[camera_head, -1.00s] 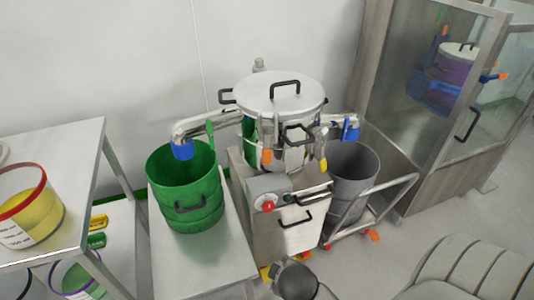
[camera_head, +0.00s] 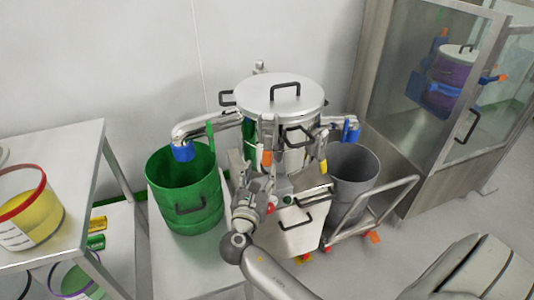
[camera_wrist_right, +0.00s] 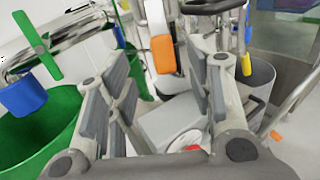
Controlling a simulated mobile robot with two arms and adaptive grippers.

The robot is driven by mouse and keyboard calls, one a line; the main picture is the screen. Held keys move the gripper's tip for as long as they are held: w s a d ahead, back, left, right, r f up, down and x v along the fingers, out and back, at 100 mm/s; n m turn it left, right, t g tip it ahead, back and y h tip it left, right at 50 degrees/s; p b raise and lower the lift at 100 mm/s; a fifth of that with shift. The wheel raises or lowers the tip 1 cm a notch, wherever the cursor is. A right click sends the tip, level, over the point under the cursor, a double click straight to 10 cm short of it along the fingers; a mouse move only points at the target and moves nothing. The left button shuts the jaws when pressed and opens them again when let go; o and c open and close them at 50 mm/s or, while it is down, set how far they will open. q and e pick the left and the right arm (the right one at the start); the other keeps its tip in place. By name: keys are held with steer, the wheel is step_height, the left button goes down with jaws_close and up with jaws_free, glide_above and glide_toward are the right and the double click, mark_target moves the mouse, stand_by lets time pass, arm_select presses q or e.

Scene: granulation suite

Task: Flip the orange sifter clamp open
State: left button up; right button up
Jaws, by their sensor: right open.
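The sifter (camera_head: 282,92) is a round steel drum with a black-handled lid, standing on a grey metal base. The orange clamp (camera_head: 266,158) hangs upright on its front; in the right wrist view the orange clamp handle (camera_wrist_right: 162,54) shows near the middle. My right gripper (camera_head: 259,174) is in front of the sifter, just below the orange clamp. In the wrist view its open fingers (camera_wrist_right: 160,68) lie on either side of the orange handle in the picture; I cannot tell whether they touch it. My left gripper is out of view.
A green bin (camera_head: 185,205) stands left under a blue-tipped spout (camera_head: 183,152). A grey bin (camera_head: 352,172) on a trolley stands right. A yellow clamp handle (camera_head: 323,166) and a red button (camera_head: 271,208) are close to my right gripper.

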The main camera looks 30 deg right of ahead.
mark_target(267, 155)
steer(key=x, duration=0.9)
steer(key=shift+d+f, duration=0.1)
steer(key=shift+d, duration=0.1)
jaws_close()
